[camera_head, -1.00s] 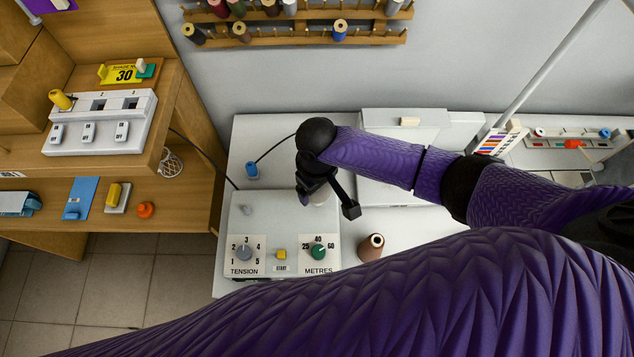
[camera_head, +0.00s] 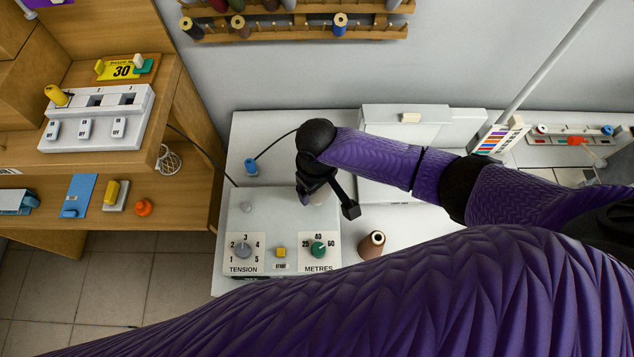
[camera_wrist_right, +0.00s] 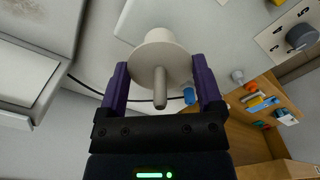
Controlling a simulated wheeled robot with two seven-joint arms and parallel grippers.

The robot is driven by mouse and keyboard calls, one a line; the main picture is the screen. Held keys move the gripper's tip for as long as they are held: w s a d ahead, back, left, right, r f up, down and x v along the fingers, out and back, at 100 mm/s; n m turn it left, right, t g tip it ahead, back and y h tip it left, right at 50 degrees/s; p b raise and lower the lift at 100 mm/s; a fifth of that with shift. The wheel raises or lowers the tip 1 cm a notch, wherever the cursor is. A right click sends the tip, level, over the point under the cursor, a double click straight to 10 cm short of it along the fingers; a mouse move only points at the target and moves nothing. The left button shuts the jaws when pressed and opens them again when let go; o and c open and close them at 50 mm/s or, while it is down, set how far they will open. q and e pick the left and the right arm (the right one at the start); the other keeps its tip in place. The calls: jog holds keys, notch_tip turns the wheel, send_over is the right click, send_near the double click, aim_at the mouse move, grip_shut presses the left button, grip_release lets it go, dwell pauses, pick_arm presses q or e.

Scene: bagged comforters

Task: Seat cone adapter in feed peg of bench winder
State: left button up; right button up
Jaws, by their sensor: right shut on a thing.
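The bench winder (camera_head: 263,215) is a pale box on the white table, with a TENSION dial (camera_head: 243,250), a yellow start button and a green METRES dial (camera_head: 318,250). My right gripper (camera_head: 318,193) points down over its back right part. In the right wrist view the right gripper (camera_wrist_right: 163,88) is shut on the cream cone adapter (camera_wrist_right: 160,48), a round flanged piece with a short stem towards the palm. In the head view the adapter is mostly hidden under the gripper. I cannot make out the feed peg for certain. My left gripper is not in view.
A brown cone (camera_head: 371,245) stands right of the winder. A wooden shelf unit (camera_head: 190,110) with a switch box (camera_head: 98,120) is at left. A spool rack (camera_head: 290,32) hangs on the wall.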

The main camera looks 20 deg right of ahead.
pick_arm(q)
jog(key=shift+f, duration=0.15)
pick_arm(e)
jog(key=shift+f, duration=0.2)
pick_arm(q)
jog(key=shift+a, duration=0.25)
pick_arm(e)
jog(key=shift+f, duration=0.15)
jog(key=shift+f, duration=0.1)
pick_arm(q)
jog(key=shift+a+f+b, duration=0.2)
jog(key=shift+b, duration=0.1)
pick_arm(e)
jog(key=shift+f, duration=0.1)
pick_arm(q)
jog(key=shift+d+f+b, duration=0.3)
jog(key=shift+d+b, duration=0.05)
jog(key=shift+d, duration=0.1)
pick_arm(e)
jog(key=shift+f, duration=0.5)
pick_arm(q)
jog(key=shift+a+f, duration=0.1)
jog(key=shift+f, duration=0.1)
pick_arm(e)
jog(key=shift+f, duration=0.2)
